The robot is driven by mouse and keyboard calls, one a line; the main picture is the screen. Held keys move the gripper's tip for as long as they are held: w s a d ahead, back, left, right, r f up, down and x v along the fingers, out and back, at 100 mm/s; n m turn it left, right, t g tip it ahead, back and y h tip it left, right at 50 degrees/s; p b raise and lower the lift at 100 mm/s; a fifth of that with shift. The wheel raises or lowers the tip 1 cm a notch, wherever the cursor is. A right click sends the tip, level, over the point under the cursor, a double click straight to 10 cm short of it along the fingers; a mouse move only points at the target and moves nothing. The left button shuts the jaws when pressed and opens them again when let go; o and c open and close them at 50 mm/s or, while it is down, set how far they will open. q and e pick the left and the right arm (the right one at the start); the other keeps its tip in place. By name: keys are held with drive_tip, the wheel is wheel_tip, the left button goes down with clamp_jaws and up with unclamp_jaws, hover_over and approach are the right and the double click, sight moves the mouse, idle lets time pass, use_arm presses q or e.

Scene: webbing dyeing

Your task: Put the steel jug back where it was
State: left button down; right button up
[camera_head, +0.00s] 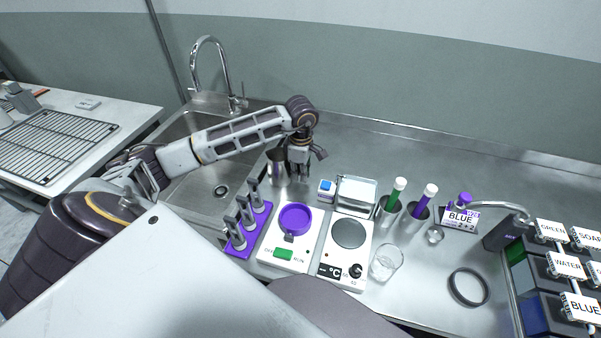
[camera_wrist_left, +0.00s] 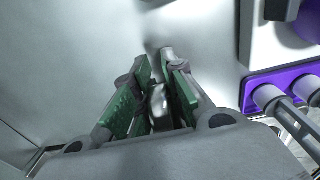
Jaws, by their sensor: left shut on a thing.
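The steel jug (camera_head: 277,168) is at the sink's right edge, behind the purple rack, in the head view. My left gripper (camera_head: 300,172) is at the jug's right side, pointing down, and partly covers it. In the left wrist view, the green-padded fingers (camera_wrist_left: 160,95) are shut on a narrow shiny metal part of the jug (camera_wrist_left: 159,104), seemingly its handle. The rest of the jug is hard to make out there. I cannot tell whether its base touches the counter. My right gripper is not in view.
A purple rack (camera_head: 249,232) with upright grey pieces, a white device with a purple ring (camera_head: 295,218) and a hotplate (camera_head: 348,234) stand in front. Steel cups with markers (camera_head: 388,212), a glass beaker (camera_head: 386,262) and a black ring (camera_head: 468,287) are right. The back counter (camera_head: 420,150) is clear.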

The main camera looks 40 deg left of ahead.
use_arm(q)
drive_tip(key=c, duration=1.9)
unclamp_jaws()
drive_tip(key=shift+f, duration=0.1)
drive_tip(key=o, duration=0.4)
drive_tip(key=shift+r, duration=0.45)
wheel_tip(320, 180, up, 3)
drive_tip(key=shift+f, duration=0.1)
wheel_tip(320, 180, up, 7)
drive_tip(key=shift+r, duration=0.15)
drive_tip(key=shift+d+r, duration=0.1)
drive_tip(key=shift+r, duration=0.5)
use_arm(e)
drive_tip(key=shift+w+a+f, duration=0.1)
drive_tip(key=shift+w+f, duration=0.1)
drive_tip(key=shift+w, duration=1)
